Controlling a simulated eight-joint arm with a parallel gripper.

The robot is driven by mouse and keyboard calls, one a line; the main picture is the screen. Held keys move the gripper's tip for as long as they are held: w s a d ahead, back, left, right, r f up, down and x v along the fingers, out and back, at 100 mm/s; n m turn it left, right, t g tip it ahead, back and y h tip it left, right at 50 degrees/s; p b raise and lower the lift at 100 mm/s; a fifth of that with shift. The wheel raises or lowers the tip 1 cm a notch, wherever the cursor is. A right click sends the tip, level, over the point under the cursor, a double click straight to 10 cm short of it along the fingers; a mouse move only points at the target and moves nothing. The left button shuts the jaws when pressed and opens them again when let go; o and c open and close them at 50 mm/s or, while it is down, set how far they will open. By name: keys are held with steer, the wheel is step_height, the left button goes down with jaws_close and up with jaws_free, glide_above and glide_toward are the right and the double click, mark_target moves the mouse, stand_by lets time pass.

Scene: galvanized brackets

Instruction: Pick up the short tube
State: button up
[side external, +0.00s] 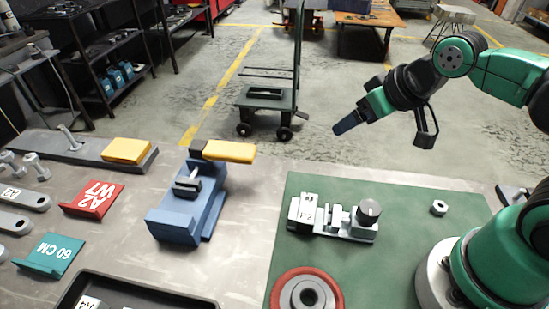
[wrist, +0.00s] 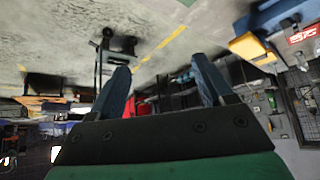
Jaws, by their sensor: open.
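A small pale metal ring-like piece (side external: 437,212), which looks like the short tube, lies on the green mat (side external: 400,265) at the right in the side view. It stands apart from other parts, and I do not make it out in the wrist view. My gripper (side external: 341,127) is raised well above and behind the bench, up and left of the small piece, pointing left and slightly down. In the wrist view its two blue fingers (wrist: 160,66) are spread apart with nothing between them.
A metal fixture with a dark round knob (side external: 368,212) stands on the mat, left of the small piece. A red-rimmed wheel (side external: 278,297) lies at the front. A blue clamp block (side external: 178,222) with a yellow bar stands left of the mat. The bare mat around the small piece is clear.

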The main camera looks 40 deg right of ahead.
steer(key=shift+o, duration=1.4)
steer(key=shift+a, duration=0.1)
steer(key=n+g, duration=0.7)
steer(key=n, duration=0.1)
glide_above(308, 207)
step_height(308, 207, down, 7)
steer(key=shift+w+r, duration=0.1)
steer(key=shift+f+n, duration=0.3)
steer(key=shift+f, duration=2.7)
